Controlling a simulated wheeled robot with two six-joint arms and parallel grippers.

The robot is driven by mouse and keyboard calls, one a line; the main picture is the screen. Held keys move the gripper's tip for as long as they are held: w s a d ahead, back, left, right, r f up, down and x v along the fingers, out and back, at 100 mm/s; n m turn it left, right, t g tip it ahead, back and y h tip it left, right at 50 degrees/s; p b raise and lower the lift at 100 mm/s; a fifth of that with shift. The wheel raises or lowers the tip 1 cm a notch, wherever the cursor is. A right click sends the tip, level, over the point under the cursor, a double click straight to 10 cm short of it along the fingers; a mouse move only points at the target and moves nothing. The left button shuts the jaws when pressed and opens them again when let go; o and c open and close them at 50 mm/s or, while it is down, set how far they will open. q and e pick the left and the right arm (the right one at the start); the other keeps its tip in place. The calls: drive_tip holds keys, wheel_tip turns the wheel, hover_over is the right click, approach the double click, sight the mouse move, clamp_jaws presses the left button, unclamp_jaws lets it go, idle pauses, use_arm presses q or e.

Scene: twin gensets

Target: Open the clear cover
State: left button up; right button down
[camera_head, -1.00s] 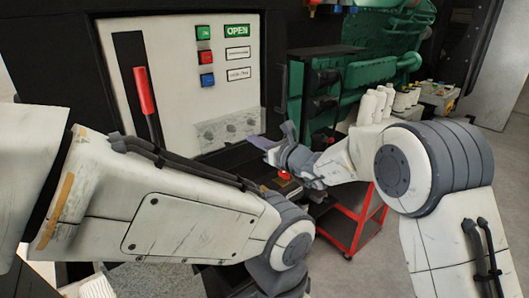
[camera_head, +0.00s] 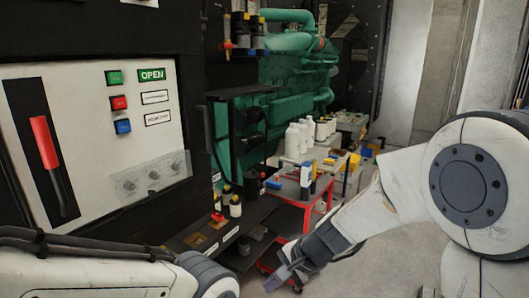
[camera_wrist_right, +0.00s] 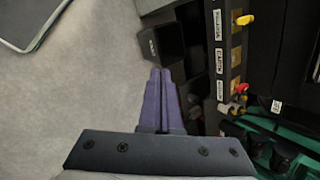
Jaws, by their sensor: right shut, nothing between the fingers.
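The clear cover (camera_head: 150,178) is a see-through panel low on the white control panel (camera_head: 90,100), at the left of the head view. Several grey knobs show through it, and it appears to lie flat over them. My right gripper (camera_head: 272,284) is at the bottom middle of the head view, right of and below the cover, well apart from it. In the right wrist view its purple fingers (camera_wrist_right: 160,76) are together and empty. My left arm crosses the bottom left of the head view; its gripper is out of frame.
A dark shelf (camera_head: 245,222) with small bottles and labels juts out below the panel. A red cart (camera_head: 311,195) with containers stands to its right. A green engine (camera_head: 290,75) is behind. The grey floor at right is partly clear.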

drive_tip(key=s+d+f+n+h, duration=0.25)
drive_tip(key=s+d+n, duration=0.2)
drive_tip(key=d, duration=0.35)
drive_tip(key=s+d+f+n+h, duration=0.1)
drive_tip(key=s+d+n+h, duration=0.35)
drive_tip(key=d, duration=0.45)
use_arm(q)
drive_tip(key=shift+f+b, duration=0.6)
drive_tip(key=c, duration=0.4)
clamp_jaws()
use_arm(e)
drive_tip(key=s+a+r+n+g+y, duration=0.1)
drive_tip(key=s+a+r+n, duration=0.1)
drive_tip(key=s+a+n, duration=0.2)
drive_tip(key=s+a+r+n+g+y, duration=0.1)
drive_tip(key=s+a+n, duration=0.3)
drive_tip(key=s+a, duration=0.5)
drive_tip(key=shift+s+a+r+g, duration=0.25)
drive_tip(key=shift+a+r, duration=0.2)
drive_tip(key=shift+r, duration=0.45)
